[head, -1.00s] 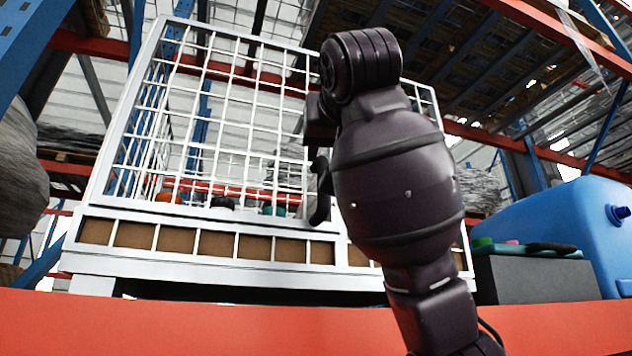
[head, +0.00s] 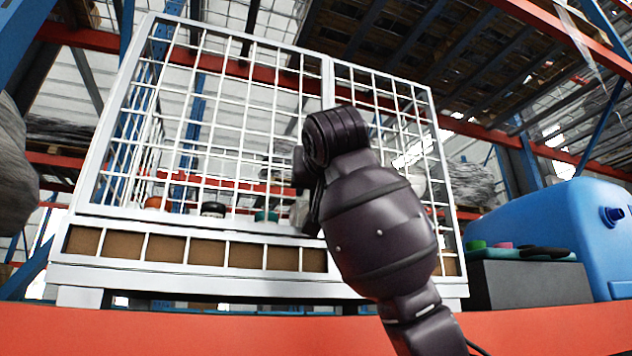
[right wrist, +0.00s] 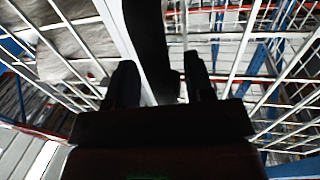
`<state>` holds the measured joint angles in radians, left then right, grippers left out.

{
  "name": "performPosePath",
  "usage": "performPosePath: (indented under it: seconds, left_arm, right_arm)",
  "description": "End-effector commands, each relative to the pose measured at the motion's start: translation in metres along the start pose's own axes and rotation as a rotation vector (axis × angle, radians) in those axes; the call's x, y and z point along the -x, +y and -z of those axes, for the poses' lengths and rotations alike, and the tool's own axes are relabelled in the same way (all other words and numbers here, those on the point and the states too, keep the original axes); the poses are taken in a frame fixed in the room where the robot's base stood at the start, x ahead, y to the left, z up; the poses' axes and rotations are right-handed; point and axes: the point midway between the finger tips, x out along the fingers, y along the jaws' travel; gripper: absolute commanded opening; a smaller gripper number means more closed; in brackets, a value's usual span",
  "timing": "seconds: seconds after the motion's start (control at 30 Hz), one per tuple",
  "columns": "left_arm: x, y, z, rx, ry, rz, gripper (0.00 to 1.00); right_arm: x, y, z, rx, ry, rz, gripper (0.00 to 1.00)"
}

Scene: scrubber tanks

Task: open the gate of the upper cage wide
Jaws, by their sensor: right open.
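The white wire cage (head: 240,283) stands on an orange-red shelf beam. Its front has a left mesh panel (head: 240,36) and a right mesh panel (head: 432,120), with a white upright (head: 327,82) between them. The front looks closed; I cannot tell which panel is the gate. My right gripper (head: 306,208) is by the upright's lower part, mostly hidden behind my wrist. In the right wrist view its fingers (right wrist: 160,84) are apart, with a dark bar (right wrist: 150,45) between them beside a white post (right wrist: 120,30). Contact is unclear. My left gripper is out of view.
Lidded items, one orange (head: 154,202), one black (head: 213,209) and one teal (head: 266,215), stand inside the cage. A grey box (head: 520,284) and a blue tank (head: 560,225) stand to the right. The orange-red beam (head: 200,330) crosses the front.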

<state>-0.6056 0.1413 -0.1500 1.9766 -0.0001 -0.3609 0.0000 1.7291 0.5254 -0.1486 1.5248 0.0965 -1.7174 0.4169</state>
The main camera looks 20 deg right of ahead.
Motion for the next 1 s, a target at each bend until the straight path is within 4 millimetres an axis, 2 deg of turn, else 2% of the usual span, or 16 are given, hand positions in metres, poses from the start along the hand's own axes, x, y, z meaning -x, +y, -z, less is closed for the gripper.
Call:
performPosePath:
  seconds: [0.23, 0.53, 1.0]
  left_arm:
    - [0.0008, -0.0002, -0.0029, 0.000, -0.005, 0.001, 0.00]
    - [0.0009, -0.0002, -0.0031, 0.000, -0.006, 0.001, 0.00]
    - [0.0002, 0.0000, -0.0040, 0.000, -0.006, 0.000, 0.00]
  right_arm:
    - [-0.0006, -0.0001, -0.0005, 0.000, -0.001, 0.000, 0.47]
    - [-0.0003, -0.0001, -0.0004, 0.000, -0.001, 0.000, 0.01]
    - [0.0014, 0.0007, -0.0006, 0.000, -0.001, 0.009, 0.00]
